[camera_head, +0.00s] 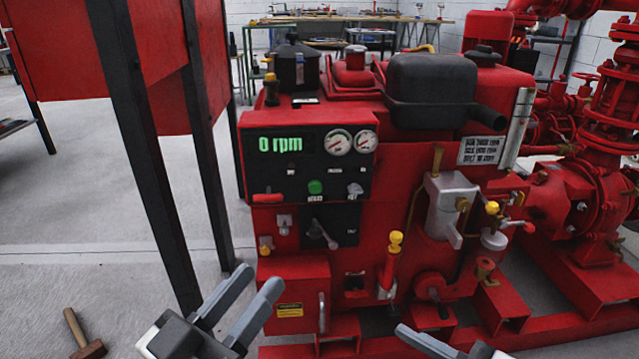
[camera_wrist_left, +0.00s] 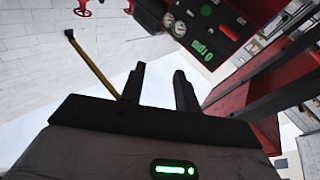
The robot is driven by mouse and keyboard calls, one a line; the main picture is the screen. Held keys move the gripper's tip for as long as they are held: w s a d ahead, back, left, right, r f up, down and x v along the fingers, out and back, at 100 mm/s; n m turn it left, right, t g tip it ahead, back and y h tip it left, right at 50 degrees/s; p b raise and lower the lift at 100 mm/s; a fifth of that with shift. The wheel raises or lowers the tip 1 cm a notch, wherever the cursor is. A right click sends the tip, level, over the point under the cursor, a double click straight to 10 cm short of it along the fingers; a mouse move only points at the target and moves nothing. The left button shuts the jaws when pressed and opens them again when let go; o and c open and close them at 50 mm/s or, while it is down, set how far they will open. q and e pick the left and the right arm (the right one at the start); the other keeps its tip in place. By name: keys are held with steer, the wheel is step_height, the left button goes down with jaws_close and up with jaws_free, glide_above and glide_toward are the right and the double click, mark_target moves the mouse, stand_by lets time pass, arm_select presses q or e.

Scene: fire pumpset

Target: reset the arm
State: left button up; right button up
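My left gripper (camera_head: 258,277) comes in at the bottom of the head view, in front of the red pumpset's lower left side. Its two grey fingers stand apart with nothing between them. In the left wrist view the left gripper (camera_wrist_left: 157,75) also shows as two dark fingers with an empty gap. My right gripper (camera_head: 425,342) is at the bottom edge, right of centre. Only one finger and a bit of its body show, and the rest is cut off. The red fire pumpset (camera_head: 400,190) has a black control panel (camera_head: 312,160) reading 0 rpm.
A red tank on black legs (camera_head: 150,170) stands close at the left. A wooden-handled hammer (camera_head: 80,332) lies on the floor at lower left. Red pipes and valves (camera_head: 600,130) fill the right side. A workbench (camera_head: 340,18) stands at the back. Grey floor (camera_head: 80,215) is open at left.

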steer(key=w+r+m+t+h+p, duration=0.4)
steer(key=r+m+p, duration=0.5)
steer(key=r+p, duration=0.25)
arm_select(q)
steer(key=s+a+r+n+g+y+p, duration=0.1)
steer(key=s+a+r+g+y+p, duration=0.3)
steer(key=p, duration=1.8)
steer(key=a+r+g+y, duration=0.1)
steer(key=a+g+y, duration=0.1)
steer(key=g+y, duration=0.1)
steer(key=shift+s+a+n, duration=0.25)
steer(key=shift+s+n, duration=0.1)
steer(key=shift+n, duration=0.05)
arm_select(e)
steer(key=s+d+r+g+h, duration=0.1)
steer(key=s+d+g+h, duration=0.3)
steer(key=s+g, duration=0.1)
steer(key=shift+s+m+h, duration=0.25)
steer(key=shift+m+h, duration=0.05)
steer(key=shift+d+r, duration=0.1)
steer(key=shift+r, duration=0.05)
